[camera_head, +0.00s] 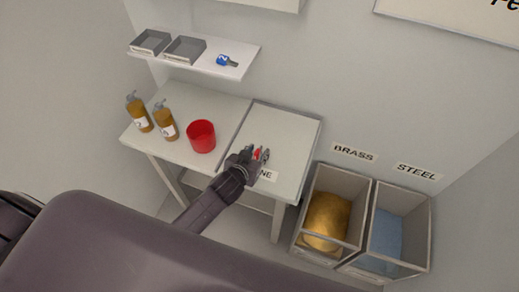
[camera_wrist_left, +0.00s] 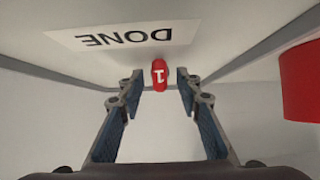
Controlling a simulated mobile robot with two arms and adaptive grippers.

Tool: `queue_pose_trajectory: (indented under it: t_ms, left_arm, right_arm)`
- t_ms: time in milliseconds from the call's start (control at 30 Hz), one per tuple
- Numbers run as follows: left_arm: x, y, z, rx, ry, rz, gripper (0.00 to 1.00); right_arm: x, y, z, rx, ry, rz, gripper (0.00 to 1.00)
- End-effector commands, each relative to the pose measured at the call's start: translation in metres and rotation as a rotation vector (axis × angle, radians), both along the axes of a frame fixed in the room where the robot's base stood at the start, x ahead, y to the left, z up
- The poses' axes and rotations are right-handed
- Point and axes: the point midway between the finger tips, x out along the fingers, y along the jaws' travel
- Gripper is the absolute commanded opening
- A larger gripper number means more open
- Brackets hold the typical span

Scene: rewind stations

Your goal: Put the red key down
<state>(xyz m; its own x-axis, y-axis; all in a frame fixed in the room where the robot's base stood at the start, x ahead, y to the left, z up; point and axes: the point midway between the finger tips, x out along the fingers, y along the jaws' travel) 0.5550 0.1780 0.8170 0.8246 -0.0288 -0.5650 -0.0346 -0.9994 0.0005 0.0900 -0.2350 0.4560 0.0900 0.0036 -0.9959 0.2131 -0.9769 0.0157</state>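The red key (camera_wrist_left: 160,75), with a white "1" on its head, shows between the fingertips of my left gripper (camera_wrist_left: 160,92) in the left wrist view. A gap shows on each side of the key, so the fingers are open around it and not closed on it. In the head view the red key (camera_head: 257,154) is a small red spot between the fingers of my left gripper (camera_head: 259,156), over the tray marked DONE (camera_head: 290,135). Whether the key touches the tray surface is hard to tell. My right gripper is not in view.
A red cup (camera_head: 201,136) and two amber bottles (camera_head: 165,122) stand on the table left of the tray. A blue key (camera_head: 227,61) and two grey boxes (camera_head: 185,49) are on the shelf above. BRASS (camera_head: 357,215) and STEEL bins (camera_head: 420,230) stand at the right.

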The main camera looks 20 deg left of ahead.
Motion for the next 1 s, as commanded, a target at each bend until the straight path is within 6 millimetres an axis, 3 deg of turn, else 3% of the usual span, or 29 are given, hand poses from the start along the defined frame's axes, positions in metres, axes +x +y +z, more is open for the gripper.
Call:
queue_pose_trajectory:
  t_ms: [233,533,1000]
  left_arm:
    - [0.0005,-0.0002,-0.001,0.0,0.001,0.0,0.32]
    - [0.0005,0.0001,-0.0009,0.0,0.001,0.0,0.0]
    - [0.0008,0.0005,0.0045,0.001,0.0,0.001,0.0]
  right_arm:
    - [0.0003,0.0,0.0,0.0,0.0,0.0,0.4]
    - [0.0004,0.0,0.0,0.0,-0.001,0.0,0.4]
    - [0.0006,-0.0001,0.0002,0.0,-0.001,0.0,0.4]
